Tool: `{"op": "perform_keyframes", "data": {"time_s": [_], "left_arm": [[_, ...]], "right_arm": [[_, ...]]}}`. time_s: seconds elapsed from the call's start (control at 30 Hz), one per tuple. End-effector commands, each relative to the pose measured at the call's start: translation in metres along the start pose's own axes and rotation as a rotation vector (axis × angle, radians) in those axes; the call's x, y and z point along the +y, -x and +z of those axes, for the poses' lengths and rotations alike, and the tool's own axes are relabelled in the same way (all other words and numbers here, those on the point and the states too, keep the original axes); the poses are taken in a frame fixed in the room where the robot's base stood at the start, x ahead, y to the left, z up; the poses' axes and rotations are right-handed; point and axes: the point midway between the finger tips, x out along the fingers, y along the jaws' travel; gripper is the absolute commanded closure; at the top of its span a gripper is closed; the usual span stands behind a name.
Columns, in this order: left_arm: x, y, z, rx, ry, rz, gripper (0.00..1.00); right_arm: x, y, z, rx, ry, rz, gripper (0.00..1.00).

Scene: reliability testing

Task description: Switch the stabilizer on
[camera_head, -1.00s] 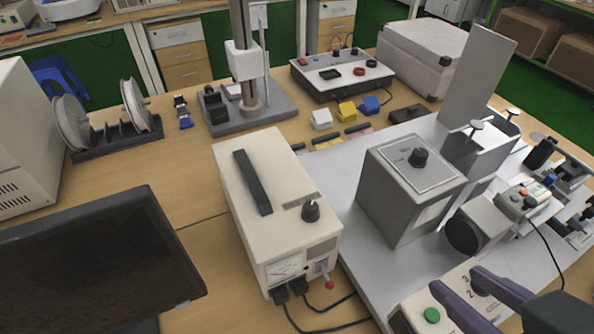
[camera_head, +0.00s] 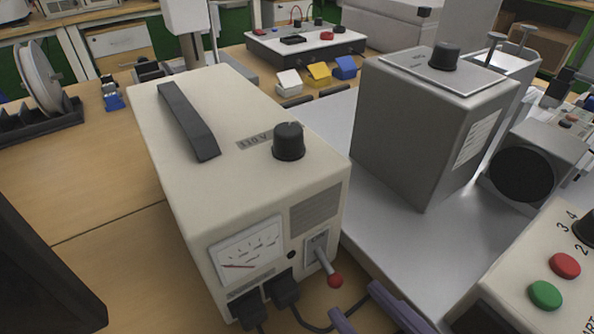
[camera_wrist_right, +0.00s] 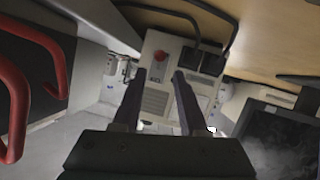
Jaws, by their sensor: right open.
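The stabilizer (camera_head: 225,185) is a cream box with a black handle and a black knob (camera_head: 289,141) on top. Its front has a dial meter (camera_head: 247,254) with the needle low at the left. Right of the meter, a metal switch lever (camera_head: 324,262) with a red ball tip (camera_head: 335,281) points downward. My right gripper (camera_head: 370,312) is open and empty, low and in front of the lever, apart from it. In the right wrist view the open fingers (camera_wrist_right: 159,72) face the stabilizer's front, with the red ball (camera_wrist_right: 160,54) ahead between them. My left gripper is not in view.
Two black plugs (camera_head: 283,287) with cables sit below the meter. A grey box with a knob (camera_head: 410,140) stands on the right. A control panel with red and green buttons (camera_head: 545,295) is at lower right. A dark monitor (camera_head: 35,285) is at lower left.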

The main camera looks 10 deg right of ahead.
Motion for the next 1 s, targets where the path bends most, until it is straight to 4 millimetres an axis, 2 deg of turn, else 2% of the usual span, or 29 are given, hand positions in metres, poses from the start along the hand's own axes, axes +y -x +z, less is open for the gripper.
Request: {"op": "perform_keyframes", "data": {"time_s": [0.1, 0.3, 0.47, 0.7, 1.0], "left_arm": [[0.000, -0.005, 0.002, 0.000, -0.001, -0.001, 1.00], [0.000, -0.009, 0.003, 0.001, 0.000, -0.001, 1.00], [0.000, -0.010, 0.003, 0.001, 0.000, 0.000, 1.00], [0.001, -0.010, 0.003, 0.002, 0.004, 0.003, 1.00], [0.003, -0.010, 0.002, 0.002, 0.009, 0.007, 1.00]], "right_arm": [[0.000, -0.024, 0.001, 0.003, 0.001, 0.000, 0.58], [0.000, -0.051, 0.000, 0.002, 0.000, 0.000, 0.58], [0.000, -0.059, 0.000, -0.001, 0.000, 0.001, 0.58], [0.000, -0.060, 0.000, -0.001, 0.000, 0.001, 0.58], [0.000, -0.060, 0.000, -0.001, -0.001, 0.001, 0.92]]}}
